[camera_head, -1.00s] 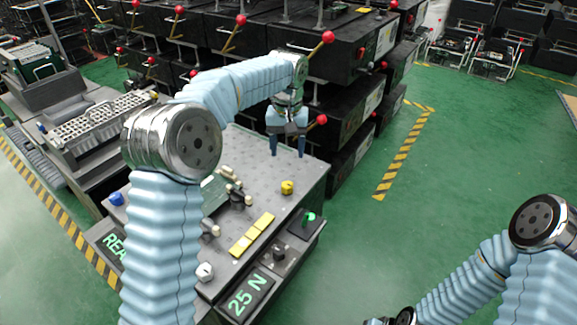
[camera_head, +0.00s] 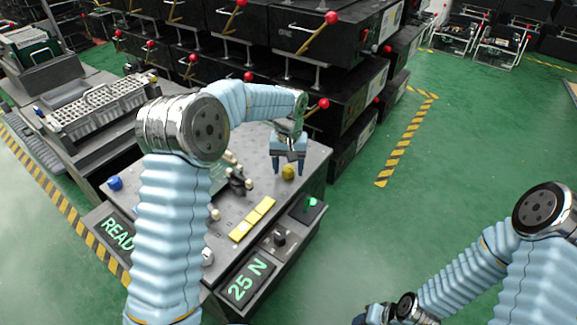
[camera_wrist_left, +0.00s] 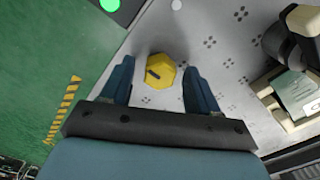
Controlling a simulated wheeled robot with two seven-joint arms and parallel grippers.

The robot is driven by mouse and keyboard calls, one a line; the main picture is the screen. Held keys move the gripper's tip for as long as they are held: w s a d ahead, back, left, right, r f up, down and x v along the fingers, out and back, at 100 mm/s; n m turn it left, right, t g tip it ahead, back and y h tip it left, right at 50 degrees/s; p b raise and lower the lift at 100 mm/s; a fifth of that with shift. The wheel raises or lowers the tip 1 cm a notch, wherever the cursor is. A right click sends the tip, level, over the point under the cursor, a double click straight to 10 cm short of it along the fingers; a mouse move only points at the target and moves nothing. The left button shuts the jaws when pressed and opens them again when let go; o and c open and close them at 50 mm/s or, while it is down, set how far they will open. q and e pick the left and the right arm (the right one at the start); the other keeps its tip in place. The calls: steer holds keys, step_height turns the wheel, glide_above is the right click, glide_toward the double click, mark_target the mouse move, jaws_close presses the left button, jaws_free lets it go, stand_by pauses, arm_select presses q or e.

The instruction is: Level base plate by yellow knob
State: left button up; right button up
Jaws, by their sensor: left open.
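The yellow knob (camera_head: 288,172) stands on the grey base plate (camera_head: 262,150) near its right edge. In the left wrist view the knob (camera_wrist_left: 159,71) is a faceted yellow disc with a dark mark, and the plate (camera_wrist_left: 215,30) has small dot patterns. My left gripper (camera_head: 288,168) is open just above the knob. In the left wrist view its two blue fingers (camera_wrist_left: 160,78) stand on either side of the knob, with a gap on each side. I cannot tell how far the fingertips are above the plate.
A blue knob (camera_head: 115,183) is at the left. Black boxes with red-knobbed levers (camera_head: 318,33) stand behind. Green floor is clear at right.

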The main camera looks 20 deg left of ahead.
arm_select(q)
steer(key=c, duration=1.1)
steer(key=shift+o, duration=0.3)
steer(key=shift+r+m, duration=0.1)
steer(key=shift+m, duration=0.2)
